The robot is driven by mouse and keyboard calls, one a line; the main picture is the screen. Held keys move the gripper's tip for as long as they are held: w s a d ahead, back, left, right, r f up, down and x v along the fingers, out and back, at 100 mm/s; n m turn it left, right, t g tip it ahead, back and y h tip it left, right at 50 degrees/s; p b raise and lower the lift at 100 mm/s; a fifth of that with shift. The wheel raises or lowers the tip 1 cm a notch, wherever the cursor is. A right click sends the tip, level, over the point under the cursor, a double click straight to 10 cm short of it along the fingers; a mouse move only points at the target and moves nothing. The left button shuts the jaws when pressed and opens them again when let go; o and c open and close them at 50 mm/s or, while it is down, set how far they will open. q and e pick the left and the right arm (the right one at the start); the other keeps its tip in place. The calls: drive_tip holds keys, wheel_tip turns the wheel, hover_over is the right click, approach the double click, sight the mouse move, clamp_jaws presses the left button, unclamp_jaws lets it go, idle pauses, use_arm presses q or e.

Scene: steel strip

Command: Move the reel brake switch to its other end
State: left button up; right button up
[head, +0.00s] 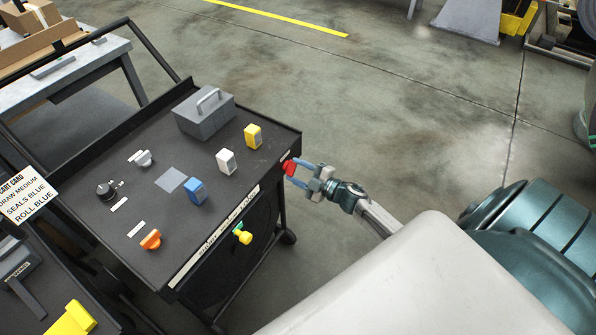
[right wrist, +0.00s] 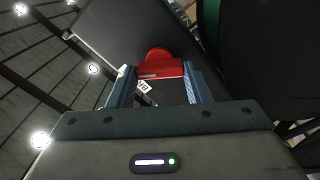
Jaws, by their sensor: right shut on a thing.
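A red piece (head: 289,167) sticks out at the right end of the black cart's (head: 240,180) front edge, beside a small white label. I cannot read that label, so I cannot confirm that the red piece is the reel brake switch. My right gripper (head: 292,169) reaches it from the right, with blue fingers shut on it. In the right wrist view the red piece (right wrist: 158,64) has a rounded top and sits between the fingertips of my right gripper (right wrist: 160,75). The fingers partly hide its sides. My left gripper is out of view.
The cart top holds a grey handled box (head: 204,115), yellow (head: 253,136), white (head: 227,161) and blue (head: 196,191) blocks, an orange knob (head: 151,240) and a black knob (head: 106,189). A yellow-green knob (head: 243,234) is on the front.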

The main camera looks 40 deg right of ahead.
drive_tip(key=o, duration=1)
drive_tip(key=shift+b+v, duration=1.2)
drive_tip(key=shift+v, duration=4.25)
